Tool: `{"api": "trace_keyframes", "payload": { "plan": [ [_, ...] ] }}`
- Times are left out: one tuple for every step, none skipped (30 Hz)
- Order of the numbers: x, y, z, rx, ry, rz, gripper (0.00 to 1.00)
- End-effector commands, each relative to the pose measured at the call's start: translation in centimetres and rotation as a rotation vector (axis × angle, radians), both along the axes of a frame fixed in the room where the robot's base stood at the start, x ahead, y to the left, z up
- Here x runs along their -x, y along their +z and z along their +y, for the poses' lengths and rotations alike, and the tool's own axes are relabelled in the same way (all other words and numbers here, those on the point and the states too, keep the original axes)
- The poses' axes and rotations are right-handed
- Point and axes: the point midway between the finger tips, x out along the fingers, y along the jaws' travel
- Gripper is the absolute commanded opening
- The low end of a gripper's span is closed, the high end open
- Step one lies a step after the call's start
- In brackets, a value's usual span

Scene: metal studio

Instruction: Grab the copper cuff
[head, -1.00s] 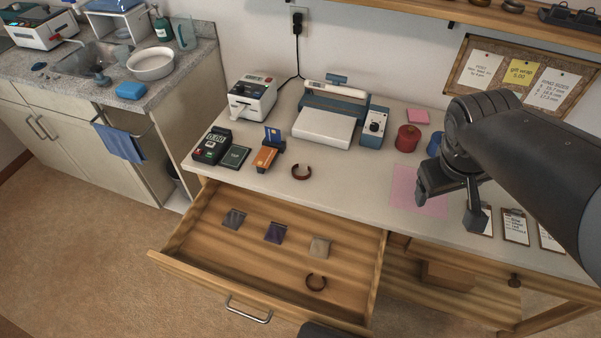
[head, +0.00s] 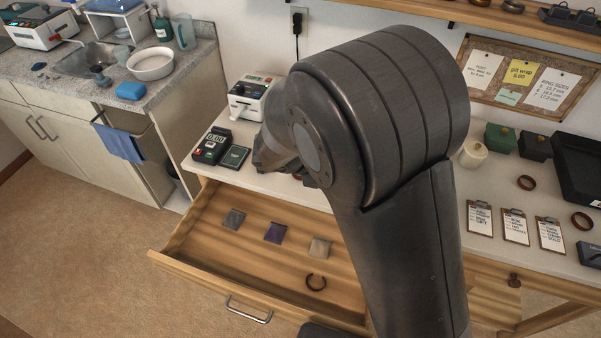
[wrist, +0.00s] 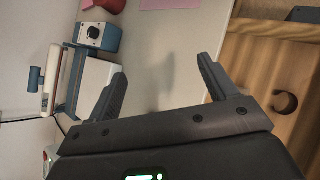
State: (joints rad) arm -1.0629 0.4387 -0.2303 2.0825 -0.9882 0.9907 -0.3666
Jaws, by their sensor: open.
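Several brown, cuff-like rings are in view, and I cannot tell for sure which one is the copper cuff. One open C-shaped cuff (head: 316,282) lies in the open drawer (head: 190,240), and it also shows at the right edge of the wrist view (wrist: 285,103). Two more rings lie on the right of the tabletop, a ring (head: 526,182) and another ring (head: 582,221).
The card terminal (head: 212,146) and label printer (head: 248,97) stand at the table's left. Small cloth squares, including a purple one (head: 275,232), lie in the drawer. Clipboards (head: 515,225) and a black tray (head: 575,165) are at right.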

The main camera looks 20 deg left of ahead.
Motion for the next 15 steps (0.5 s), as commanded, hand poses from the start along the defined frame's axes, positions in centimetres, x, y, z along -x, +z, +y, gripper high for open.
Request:
{"api": "trace_keyframes", "payload": {
  "plan": [
    [0.2,-1.2,1.8,0.054,0.068,0.001,0.78],
    [0.3,-1.8,2.7,0.086,0.108,0.002,0.78],
    [0.4,-2.6,4.0,0.127,0.16,0.0,0.78],
    [0.5,-3.2,5.0,0.159,0.201,-0.003,0.78],
    [0.7,-3.9,6.0,0.191,0.241,-0.005,0.78],
    [1.0,-4.7,7.3,0.232,0.293,-0.008,0.78],
    [1.2,-5.2,8.2,0.262,0.33,-0.012,0.78],
    [1.4,-5.8,9.0,0.29,0.366,-0.017,0.78],
    [1.7,-6.5,10.1,0.327,0.41,-0.021,0.78],
    [1.9,-7.0,10.9,0.351,0.441,-0.025,0.78],
    [2.2,-7.4,11.5,0.374,0.47,-0.029,0.78],
    [2.5,-7.9,12.4,0.399,0.503,-0.034,0.78],
    [2.6,-8.3,12.8,0.417,0.524,-0.037,0.78],
    [2.8,-8.6,13.3,0.432,0.543,-0.041,0.78],
    [3.0,-8.9,13.8,0.449,0.563,-0.044,0.78]
  ]
}}
